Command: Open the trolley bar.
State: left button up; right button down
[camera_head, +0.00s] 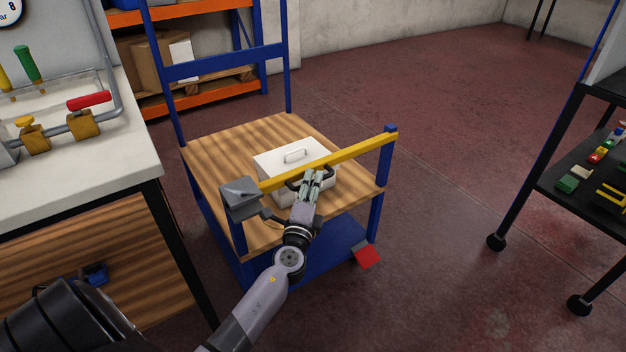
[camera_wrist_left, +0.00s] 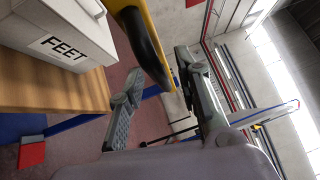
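The yellow trolley bar (camera_head: 350,152) lies across the near side of the trolley, from a grey bracket (camera_head: 240,197) on the left post to the blue right post (camera_head: 386,160). A black handle (camera_head: 293,183) is on the bar. My left gripper (camera_head: 318,175) is at this handle. In the left wrist view the gripper (camera_wrist_left: 160,70) has its fingers apart, with the black handle (camera_wrist_left: 148,50) in line with the gap between them. Contact cannot be told. The yellow bar (camera_wrist_left: 121,5) is at the top there. My right gripper is not in view.
A white lidded box (camera_head: 268,163) stands on the trolley's wooden deck (camera_head: 215,145) behind the bar; its FEET label (camera_wrist_left: 63,48) shows in the left wrist view. A workbench (camera_head: 90,195) is on the left, a black shelf cart (camera_head: 550,185) on the right. The floor between is clear.

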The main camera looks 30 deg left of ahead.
pick_arm(q)
jog(key=shift+w+a+r, duration=0.1)
jog(key=shift+w+a, duration=0.15)
jog(key=shift+w, duration=0.4)
jog(key=shift+c, duration=0.3)
grip_shut()
